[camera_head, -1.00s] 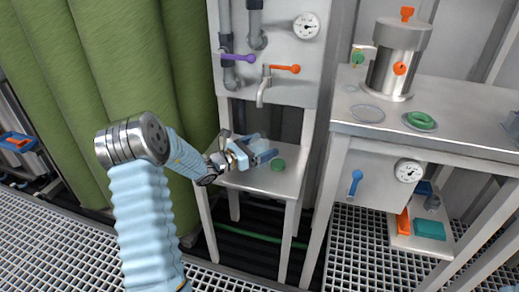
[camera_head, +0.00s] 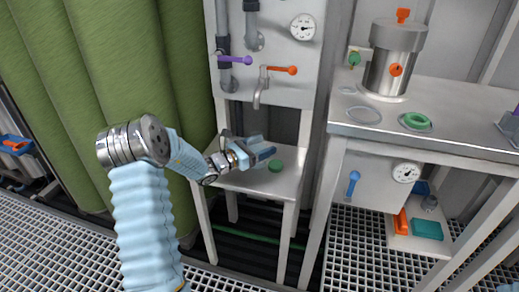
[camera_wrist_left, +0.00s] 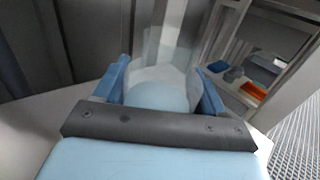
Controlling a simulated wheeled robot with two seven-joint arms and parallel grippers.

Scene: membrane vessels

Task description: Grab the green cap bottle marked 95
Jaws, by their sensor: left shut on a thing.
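My left gripper (camera_head: 262,153) reaches in over the small white side table. In the left wrist view its two blue fingers (camera_wrist_left: 162,84) stand on either side of a pale, see-through bottle-like body (camera_wrist_left: 165,45), and it is shut on this. A pale blue rounded shape (camera_wrist_left: 158,97) lies between the fingers, close to the palm. In the head view a round green cap (camera_head: 275,166) shows low on the table, just beside the fingertips. I cannot tell if it belongs to the held thing. No number 95 is readable. My right gripper is not in view.
The small table (camera_head: 262,184) stands under a panel with a tap (camera_head: 262,88), purple and orange levers and a gauge. To the right, a bench (camera_head: 460,110) carries a steel vessel (camera_head: 393,65) and a green ring (camera_head: 415,121).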

